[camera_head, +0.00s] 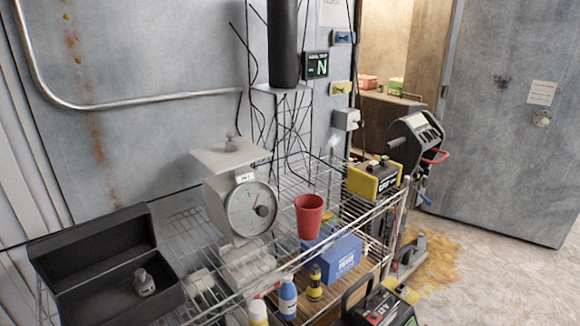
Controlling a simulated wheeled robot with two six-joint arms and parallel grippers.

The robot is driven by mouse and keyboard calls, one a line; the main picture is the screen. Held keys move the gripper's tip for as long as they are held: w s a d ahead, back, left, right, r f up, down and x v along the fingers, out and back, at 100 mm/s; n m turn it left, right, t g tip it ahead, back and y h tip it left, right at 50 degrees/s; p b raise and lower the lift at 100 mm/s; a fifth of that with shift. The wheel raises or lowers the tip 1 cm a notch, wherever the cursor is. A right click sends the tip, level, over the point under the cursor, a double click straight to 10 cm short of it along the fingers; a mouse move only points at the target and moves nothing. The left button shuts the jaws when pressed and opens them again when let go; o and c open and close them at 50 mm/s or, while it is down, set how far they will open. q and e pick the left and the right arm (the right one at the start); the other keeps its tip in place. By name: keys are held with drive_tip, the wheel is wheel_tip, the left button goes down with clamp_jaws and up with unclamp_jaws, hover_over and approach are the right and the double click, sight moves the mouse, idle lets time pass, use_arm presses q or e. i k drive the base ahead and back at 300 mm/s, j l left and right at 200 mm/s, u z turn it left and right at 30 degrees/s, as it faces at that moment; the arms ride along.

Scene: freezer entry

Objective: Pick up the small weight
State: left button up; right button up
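A small grey metal weight (231,143) with a knob top stands upright on the flat pan of a white dial scale (238,205). Another grey knobbed weight (144,283) lies in the open black box (105,270) at the lower left; it looks slightly larger, but it is also nearer. I cannot tell for sure which is the smaller. The box lid is raised at the back. Neither of my grippers shows in this view.
A wire rack (180,232) holds the scale, box, red cup (309,215) and yellow-black case (374,180). A blue box (335,258) and bottles (288,297) sit lower. A metal rail (150,98) runs along the wall. Floor is open at right.

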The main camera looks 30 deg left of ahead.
sight(230, 144)
drive_tip(key=u, duration=1.25)
